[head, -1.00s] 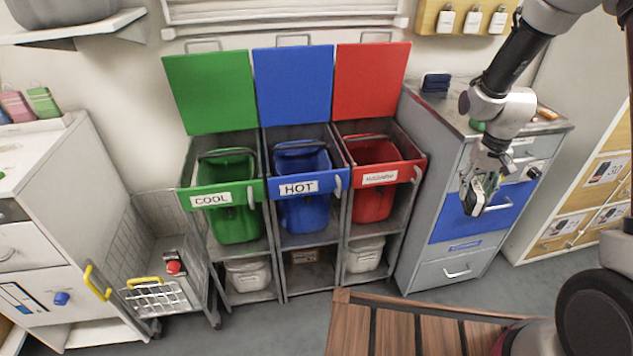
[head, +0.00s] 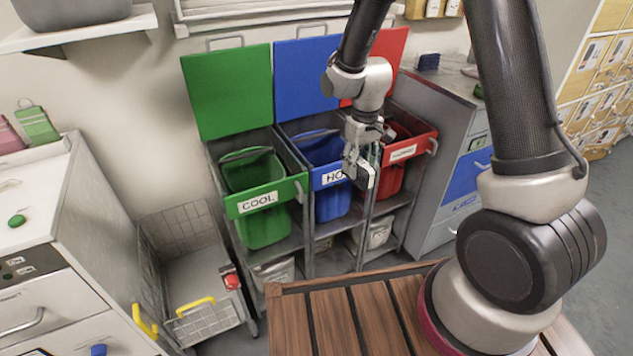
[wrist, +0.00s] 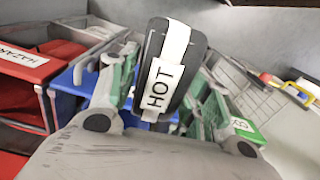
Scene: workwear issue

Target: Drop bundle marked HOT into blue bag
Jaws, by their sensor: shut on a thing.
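My gripper (head: 362,160) is shut on a dark bundle (wrist: 174,45) with a white band that reads HOT in the wrist view. In the head view the bundle (head: 366,174) hangs in front of the HOT label, near the right side of the blue bag. The blue bag (head: 330,203) sits in the middle bay of the sorting stand, under a raised blue lid (head: 302,85). The gripper covers part of the blue bag's opening and label.
A green COOL bag (head: 262,228) stands left of the blue one and a red bag (head: 391,181) stands right. A wire cart (head: 205,318) is at the lower left. A slatted wooden surface (head: 330,318) is in front. A grey cabinet (head: 440,135) stands at right.

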